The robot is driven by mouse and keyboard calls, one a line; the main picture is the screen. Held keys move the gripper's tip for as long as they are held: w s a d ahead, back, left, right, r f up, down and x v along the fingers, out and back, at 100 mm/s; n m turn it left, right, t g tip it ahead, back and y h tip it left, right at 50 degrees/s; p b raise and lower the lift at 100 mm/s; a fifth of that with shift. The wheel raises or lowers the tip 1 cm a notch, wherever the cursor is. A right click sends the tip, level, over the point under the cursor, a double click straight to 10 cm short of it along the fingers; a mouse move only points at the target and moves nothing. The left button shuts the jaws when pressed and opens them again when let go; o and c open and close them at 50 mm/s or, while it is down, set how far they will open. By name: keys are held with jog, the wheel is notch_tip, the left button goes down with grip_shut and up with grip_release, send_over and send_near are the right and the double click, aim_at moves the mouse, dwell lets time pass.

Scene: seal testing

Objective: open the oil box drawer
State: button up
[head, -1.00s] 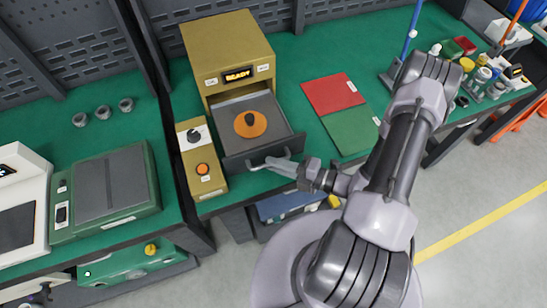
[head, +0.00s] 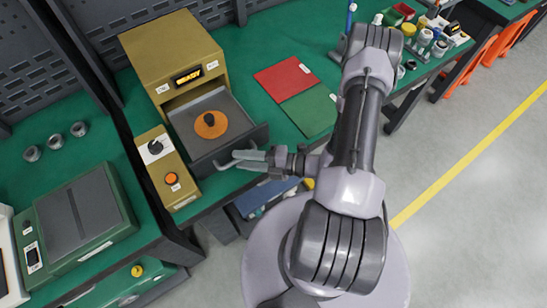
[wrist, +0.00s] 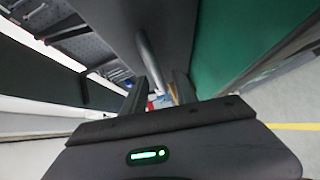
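The tan oil box (head: 172,52) stands on the green bench in the head view, with a lit "READY" display. Its grey drawer (head: 238,138) is pulled out at the front, and an orange disc with a dark knob (head: 211,124) lies inside. The drawer's bar handle (head: 232,161) is on the drawer front. My gripper (head: 246,160) is at the right end of the handle, its fingers apart. In the wrist view the handle (wrist: 150,58) runs down toward the gap between the fingers (wrist: 160,98). Whether the fingers touch it is not clear.
A tan control box (head: 165,170) with a black knob and orange button stands left of the drawer. Red (head: 288,77) and green (head: 312,108) mats lie to the right. A green device (head: 75,222) sits on the left bench. Grey floor is free at the right.

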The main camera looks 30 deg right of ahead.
jog(key=p+v, duration=0.3)
jog(key=v, duration=1.4)
jog(key=shift+s, duration=0.15)
jog(key=shift+d, duration=0.1)
jog(key=w+a+r+n+g+h+b, duration=0.25)
jog(key=r+n+g, duration=0.3)
jog(key=n, duration=0.45)
jog(key=w+a+r+n+g+h+b, duration=0.1)
jog(key=w+a+r+n+g, duration=0.15)
jog(key=r+n+g, duration=0.6)
jog(key=s+a+r+n+t+h+b, duration=0.3)
jog(key=a+r+n+t+h, duration=0.3)
jog(key=n, duration=1.8)
jog(key=a+r+t, duration=0.2)
jog(key=a+r, duration=0.3)
jog(key=a, duration=0.1)
jog(key=shift+a, duration=0.3)
